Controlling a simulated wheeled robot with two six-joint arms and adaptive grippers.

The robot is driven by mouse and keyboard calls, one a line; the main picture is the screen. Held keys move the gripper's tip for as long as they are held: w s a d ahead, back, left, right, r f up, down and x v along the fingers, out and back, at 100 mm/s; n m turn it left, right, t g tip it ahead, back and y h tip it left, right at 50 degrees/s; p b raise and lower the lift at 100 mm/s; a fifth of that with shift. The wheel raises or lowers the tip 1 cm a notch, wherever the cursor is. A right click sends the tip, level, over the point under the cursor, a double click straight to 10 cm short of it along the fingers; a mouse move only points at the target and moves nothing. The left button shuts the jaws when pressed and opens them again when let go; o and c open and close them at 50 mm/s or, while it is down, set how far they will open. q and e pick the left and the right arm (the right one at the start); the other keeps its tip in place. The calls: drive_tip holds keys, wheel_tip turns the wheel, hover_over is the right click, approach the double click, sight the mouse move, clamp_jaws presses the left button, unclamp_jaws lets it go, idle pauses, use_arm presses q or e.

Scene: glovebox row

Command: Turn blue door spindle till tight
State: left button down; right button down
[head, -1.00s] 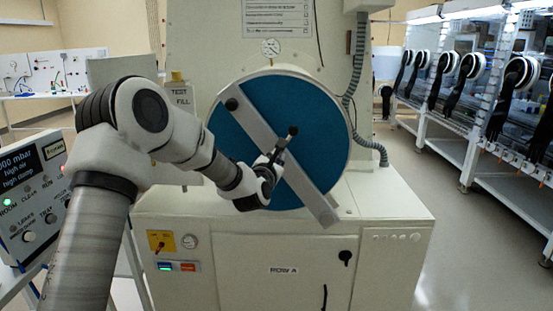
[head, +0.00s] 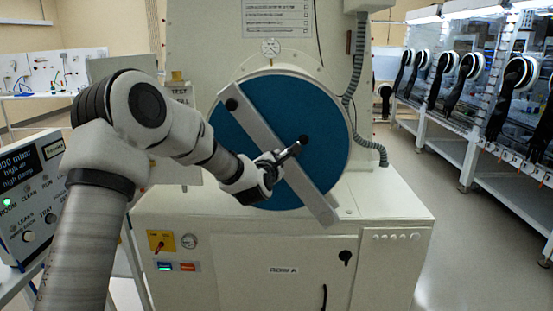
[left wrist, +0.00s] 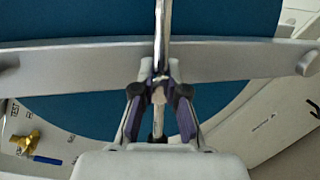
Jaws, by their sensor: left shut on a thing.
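The round blue door (head: 300,105) is on the front of the cream cabinet, with a grey metal bar (head: 262,130) slanting across it from upper left to lower right. The spindle handle (head: 290,152) is a metal rod with a black knob, at the middle of the bar, tilted up to the right. My left gripper (head: 274,163) is shut on the handle. In the left wrist view the fingers of my left gripper (left wrist: 158,92) close around the shiny rod (left wrist: 162,30), in front of the bar (left wrist: 80,68). The spindle's centre is mostly hidden by the gripper. My right gripper is out of view.
A control panel (head: 38,190) with a display stands at left. A row of gloveboxes (head: 480,85) lines the right side. The cabinet ledge (head: 385,205) juts out below the door. A brass fitting (left wrist: 27,141) shows in the left wrist view. The right floor is clear.

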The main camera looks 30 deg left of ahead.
use_arm(q)
drive_tip(key=m+g+p, duration=0.1)
drive_tip(key=m, duration=0.2)
drive_tip(key=m+p, duration=0.2)
drive_tip(key=m, duration=0.1)
drive_tip(key=shift+g+y, duration=0.3)
drive_tip(key=shift+y, duration=0.1)
drive_tip(key=m+g+y+p, duration=0.1)
drive_tip(key=m+p, duration=0.3)
drive_tip(key=shift+m, duration=0.3)
drive_tip(key=m+y+p, duration=0.1)
drive_tip(key=m+p, duration=0.2)
drive_tip(key=shift+m+g+y, duration=0.3)
drive_tip(key=shift+m+g, duration=0.1)
drive_tip(key=m+y+p, duration=0.1)
drive_tip(key=m, duration=0.1)
drive_tip(key=shift+m+p, duration=0.3)
drive_tip(key=shift+m, duration=0.1)
drive_tip(key=m+y+p, duration=0.1)
drive_tip(key=m, duration=0.2)
drive_tip(key=shift+a+f, duration=0.1)
drive_tip(key=m, duration=0.3)
drive_tip(key=shift+y+p, duration=0.35)
drive_tip(key=shift+y, duration=0.05)
drive_tip(key=shift+a+m+y, duration=0.1)
drive_tip(key=shift+m+y, duration=0.2)
drive_tip(key=shift+m, duration=1.3)
